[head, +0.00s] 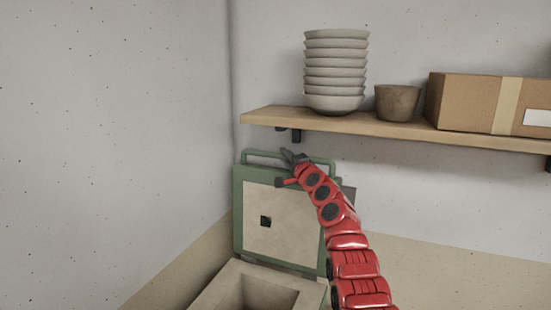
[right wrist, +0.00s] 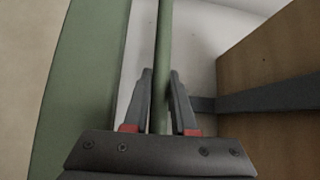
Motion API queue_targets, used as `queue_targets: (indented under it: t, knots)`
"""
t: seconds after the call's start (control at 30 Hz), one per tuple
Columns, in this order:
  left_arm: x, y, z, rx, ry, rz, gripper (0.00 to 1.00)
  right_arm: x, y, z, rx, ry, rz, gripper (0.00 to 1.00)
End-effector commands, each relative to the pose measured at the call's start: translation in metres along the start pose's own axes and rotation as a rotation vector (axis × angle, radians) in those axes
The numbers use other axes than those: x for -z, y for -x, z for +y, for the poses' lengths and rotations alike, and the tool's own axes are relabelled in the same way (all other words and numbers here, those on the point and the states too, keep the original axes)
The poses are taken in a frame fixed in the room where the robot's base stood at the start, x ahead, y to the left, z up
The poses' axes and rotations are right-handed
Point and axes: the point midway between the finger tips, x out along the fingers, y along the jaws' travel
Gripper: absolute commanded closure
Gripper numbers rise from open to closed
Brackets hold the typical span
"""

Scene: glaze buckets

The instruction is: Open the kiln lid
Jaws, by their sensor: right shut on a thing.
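The kiln lid (head: 285,218), a green frame with a pale inner panel and a small dark square, stands raised, nearly upright, at the back of the kiln (head: 222,284). The kiln's pale opening shows below it, partly cut off by the lower picture edge. The green lid handle (head: 262,153) runs along the lid's top edge. My right gripper (head: 286,160) is at this handle; in the right wrist view its fingers (right wrist: 159,105) are shut on the green handle bar (right wrist: 163,45), one on each side. My left gripper is not in view.
A wooden shelf (head: 390,128) on the wall is just above the lid and my right gripper. It holds a stack of bowls (head: 336,70), a brown pot (head: 397,102) and a cardboard box (head: 475,101). Bare wall is at the left.

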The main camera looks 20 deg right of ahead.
Motion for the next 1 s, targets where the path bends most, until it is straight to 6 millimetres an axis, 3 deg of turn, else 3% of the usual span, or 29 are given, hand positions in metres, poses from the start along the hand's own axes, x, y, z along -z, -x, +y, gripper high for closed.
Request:
queue_targets:
  t: [0.5, 0.53, 0.67, 1.0]
  knots:
    - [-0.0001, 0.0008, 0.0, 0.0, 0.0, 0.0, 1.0, 0.0036, 0.0002, 0.0064, -0.021, -0.013, -0.006, 1.0]
    - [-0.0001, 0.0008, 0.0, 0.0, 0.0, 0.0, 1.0, 0.0036, 0.0002, 0.0064, -0.021, -0.013, -0.006, 0.7]
    - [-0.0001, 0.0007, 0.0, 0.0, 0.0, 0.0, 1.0, 0.004, 0.0003, 0.0054, -0.019, -0.012, -0.005, 0.46]
    - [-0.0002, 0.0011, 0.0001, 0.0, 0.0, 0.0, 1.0, 0.0048, 0.001, 0.0038, -0.015, -0.012, -0.004, 0.46]
